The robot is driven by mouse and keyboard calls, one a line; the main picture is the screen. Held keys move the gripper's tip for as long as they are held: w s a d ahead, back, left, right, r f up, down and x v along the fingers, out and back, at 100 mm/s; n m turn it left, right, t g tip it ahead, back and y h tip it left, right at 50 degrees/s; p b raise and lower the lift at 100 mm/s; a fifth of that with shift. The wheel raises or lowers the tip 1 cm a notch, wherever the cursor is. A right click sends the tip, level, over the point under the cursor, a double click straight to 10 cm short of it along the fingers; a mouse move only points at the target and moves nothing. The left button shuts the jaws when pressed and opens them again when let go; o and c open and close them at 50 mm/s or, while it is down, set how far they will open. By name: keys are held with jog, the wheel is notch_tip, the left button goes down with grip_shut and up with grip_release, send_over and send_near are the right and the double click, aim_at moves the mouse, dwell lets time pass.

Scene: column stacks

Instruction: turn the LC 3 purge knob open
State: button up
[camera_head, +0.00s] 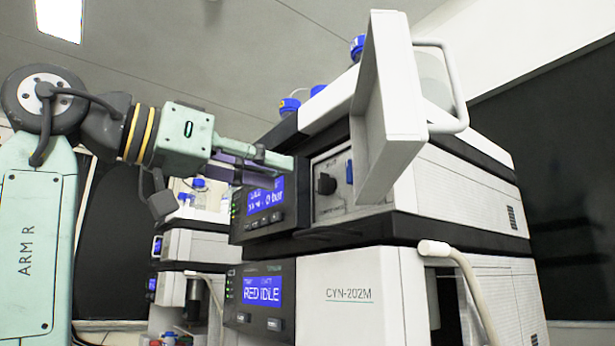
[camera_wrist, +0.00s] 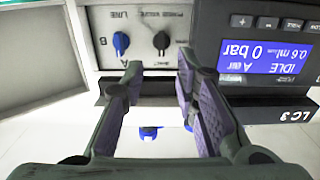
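The front of the LC 3 unit has a recessed white panel (camera_head: 330,208) with a black knob (camera_head: 326,184) and a blue knob (camera_head: 349,172). In the upside-down wrist view the black knob (camera_wrist: 161,40) is just beyond the gap between my fingertips, and the blue knob (camera_wrist: 121,43) is left of it. My gripper (camera_wrist: 160,72) is open and empty, apart from both knobs. In the head view my gripper (camera_head: 285,162) is in front of the panel, left of the black knob.
A white door (camera_head: 390,110) with a handle stands open right of the knobs. The display (camera_head: 265,197) reads 0 bar, left of the panel. Blue-capped bottles (camera_head: 289,105) are on top. The LC 3 label (camera_wrist: 291,115) shows in the wrist view.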

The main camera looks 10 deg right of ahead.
aim_at(319, 181)
jog(key=p+x, duration=0.1)
jog(key=x, duration=0.6)
jog(key=shift+w+d, duration=0.2)
jog(key=shift+d, duration=0.15)
jog(key=shift+c, duration=0.3)
grip_shut()
